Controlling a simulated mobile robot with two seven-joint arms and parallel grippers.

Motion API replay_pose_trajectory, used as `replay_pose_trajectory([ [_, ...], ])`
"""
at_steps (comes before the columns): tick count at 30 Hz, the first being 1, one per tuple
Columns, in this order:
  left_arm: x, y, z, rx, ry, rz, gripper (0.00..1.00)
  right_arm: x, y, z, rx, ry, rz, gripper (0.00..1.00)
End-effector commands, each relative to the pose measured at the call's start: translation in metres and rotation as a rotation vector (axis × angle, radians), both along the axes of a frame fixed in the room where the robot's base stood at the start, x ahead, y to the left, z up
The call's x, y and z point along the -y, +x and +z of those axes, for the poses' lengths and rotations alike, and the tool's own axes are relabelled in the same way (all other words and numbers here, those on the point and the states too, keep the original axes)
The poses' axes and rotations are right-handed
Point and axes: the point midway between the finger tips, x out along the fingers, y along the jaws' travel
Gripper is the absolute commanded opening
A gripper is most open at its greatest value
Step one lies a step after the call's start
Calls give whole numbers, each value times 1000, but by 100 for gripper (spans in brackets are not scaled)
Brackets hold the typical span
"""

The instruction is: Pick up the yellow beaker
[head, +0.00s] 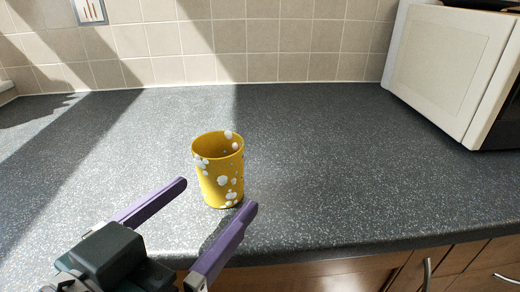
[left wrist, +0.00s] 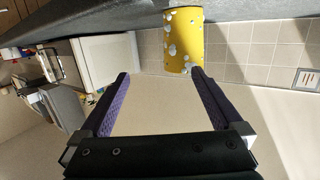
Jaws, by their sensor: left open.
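The yellow beaker (head: 219,172) has white spots and stands upright on the dark speckled counter (head: 330,165), near its front edge. My left gripper (head: 218,195) comes in from the lower left with its purple fingers spread apart and nothing between them. In the head view its fingertips are close to the beaker, one to the left and one at its lower right. In the left wrist view the gripper (left wrist: 160,73) is open, and the beaker (left wrist: 184,42) shows past the fingertips, nearer the right finger. Whether a finger touches it I cannot tell. My right gripper is not in view.
A white microwave (head: 448,65) stands at the back right of the counter. A tiled wall (head: 260,45) closes off the back, with a socket plate (head: 90,10) at upper left. Cabinets with handles (head: 427,272) lie below the front edge. The counter around the beaker is clear.

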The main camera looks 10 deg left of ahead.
Motion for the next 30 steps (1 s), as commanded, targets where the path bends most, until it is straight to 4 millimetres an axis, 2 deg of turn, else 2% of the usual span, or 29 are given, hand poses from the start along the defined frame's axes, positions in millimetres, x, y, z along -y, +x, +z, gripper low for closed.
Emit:
replay_pose_trajectory([
  [1, -6, 3, -10, 43, -7, 42, 100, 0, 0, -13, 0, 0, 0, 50],
  [4, -19, 5, -10, 110, -12, 116, 100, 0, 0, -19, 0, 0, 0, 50],
  [8, -26, 12, -7, 147, -12, 160, 100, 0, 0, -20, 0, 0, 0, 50],
  [15, -24, 46, -5, 152, -11, 164, 100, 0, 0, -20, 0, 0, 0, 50],
  [20, -23, 58, -5, 149, -13, 162, 100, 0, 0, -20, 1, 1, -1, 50],
  [27, -19, 93, -3, 150, -12, 162, 100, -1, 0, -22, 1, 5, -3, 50],
  [30, -18, 102, -3, 150, -11, 162, 100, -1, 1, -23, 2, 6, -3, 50],
])
